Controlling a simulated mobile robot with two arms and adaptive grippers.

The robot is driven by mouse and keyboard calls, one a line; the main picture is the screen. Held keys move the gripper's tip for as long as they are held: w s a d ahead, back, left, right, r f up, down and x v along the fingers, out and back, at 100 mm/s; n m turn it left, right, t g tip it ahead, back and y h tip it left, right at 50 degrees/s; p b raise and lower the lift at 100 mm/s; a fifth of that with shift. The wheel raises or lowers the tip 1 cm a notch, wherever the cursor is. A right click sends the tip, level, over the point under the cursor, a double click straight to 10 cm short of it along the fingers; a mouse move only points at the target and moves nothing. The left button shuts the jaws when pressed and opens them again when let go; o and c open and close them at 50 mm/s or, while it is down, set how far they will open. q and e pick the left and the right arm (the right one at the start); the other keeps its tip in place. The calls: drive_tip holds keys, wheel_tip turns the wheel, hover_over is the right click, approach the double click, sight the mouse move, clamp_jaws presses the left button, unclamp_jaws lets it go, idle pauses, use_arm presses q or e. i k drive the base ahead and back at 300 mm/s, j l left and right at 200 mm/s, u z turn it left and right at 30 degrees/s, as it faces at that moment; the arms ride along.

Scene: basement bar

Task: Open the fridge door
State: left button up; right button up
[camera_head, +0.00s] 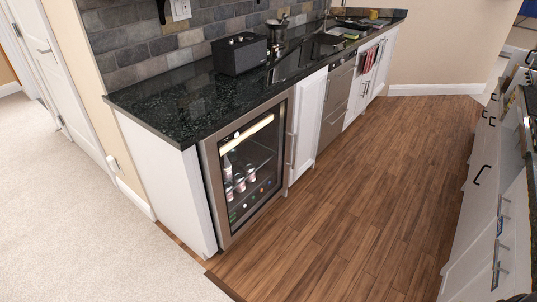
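The fridge (248,172) is a low glass-door beverage fridge with a steel frame, built under the near end of the dark counter. Its door looks shut. A vertical bar handle (292,150) runs along the right side of the door. Several cans and bottles (238,183) show through the glass on the shelves. No gripper can be made out in this view; only a small dark shape sits at the bottom right edge, and I cannot tell what it is.
The dark granite counter (165,98) carries a black toaster-like box (239,54). White cabinets (307,123) continue beyond the fridge. Open wood floor (345,205) lies in front of it, and pale carpet (75,215) at left. Another cabinet row (480,195) bounds the right.

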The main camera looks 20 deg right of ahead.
sight(209, 149)
drive_tip(key=i+l+z, duration=0.25)
drive_tip(key=z, duration=0.2)
drive_tip(key=i+l+z, duration=0.15)
drive_tip(key=i+z, duration=0.6)
drive_tip(key=z, duration=0.15)
drive_tip(key=i+z, duration=0.45)
drive_tip(key=i+j+z, duration=0.2)
drive_tip(key=z, duration=0.25)
drive_tip(key=i+l, duration=0.25)
drive_tip(key=i, duration=0.2)
drive_tip(key=i+l+z, duration=0.1)
drive_tip(key=i, duration=0.3)
drive_tip(key=l, duration=0.1)
